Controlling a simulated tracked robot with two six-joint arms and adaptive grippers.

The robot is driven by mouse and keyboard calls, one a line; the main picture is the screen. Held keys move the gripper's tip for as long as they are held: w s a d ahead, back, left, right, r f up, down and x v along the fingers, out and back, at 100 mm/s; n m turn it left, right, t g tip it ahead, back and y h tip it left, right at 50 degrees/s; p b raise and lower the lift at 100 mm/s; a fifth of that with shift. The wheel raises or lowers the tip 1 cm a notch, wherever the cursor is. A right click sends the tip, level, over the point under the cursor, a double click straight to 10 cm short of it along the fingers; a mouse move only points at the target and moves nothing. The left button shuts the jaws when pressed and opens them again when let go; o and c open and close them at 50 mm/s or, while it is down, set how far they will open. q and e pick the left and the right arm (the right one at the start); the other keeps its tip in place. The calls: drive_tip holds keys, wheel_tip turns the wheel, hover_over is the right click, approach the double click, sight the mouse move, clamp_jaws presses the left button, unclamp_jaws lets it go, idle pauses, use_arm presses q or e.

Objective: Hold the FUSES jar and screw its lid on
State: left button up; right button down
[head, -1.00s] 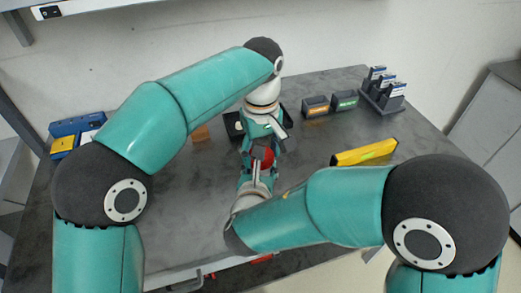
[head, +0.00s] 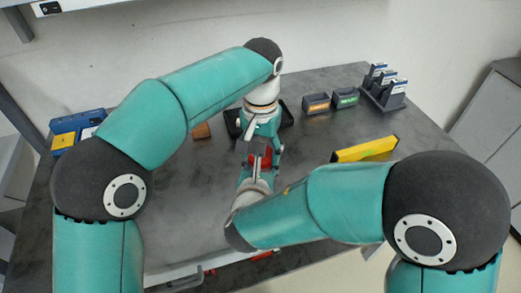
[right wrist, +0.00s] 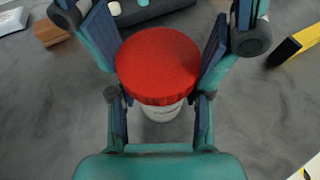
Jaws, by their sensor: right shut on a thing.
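The jar, white with a small label, shows in the right wrist view (right wrist: 162,111); the lettering is too small to read. The red lid (right wrist: 158,65) sits over its top, level as far as I can see; whether it is fully seated is hidden. My right gripper (head: 257,170) is shut on the jar below the lid, its fingers on both sides of the body. My left gripper (head: 262,143) comes down from above, with one finger on each side of the lid. I cannot tell whether its pads press on the lid.
A yellow and black object (head: 365,150) lies right of the grippers. Two small labelled bins (head: 316,104) and a rack (head: 383,91) stand at the back right. A dark tray (head: 287,116) and brown block (head: 201,131) are behind the grippers.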

use_arm(q)
drive_tip(key=shift+m, duration=0.3)
drive_tip(key=o, duration=0.8)
drive_tip(key=shift+c, duration=0.2)
drive_tip(key=shift+r, duration=0.1)
drive_tip(key=shift+r, duration=2.2)
drive_tip(key=shift+c, duration=0.5)
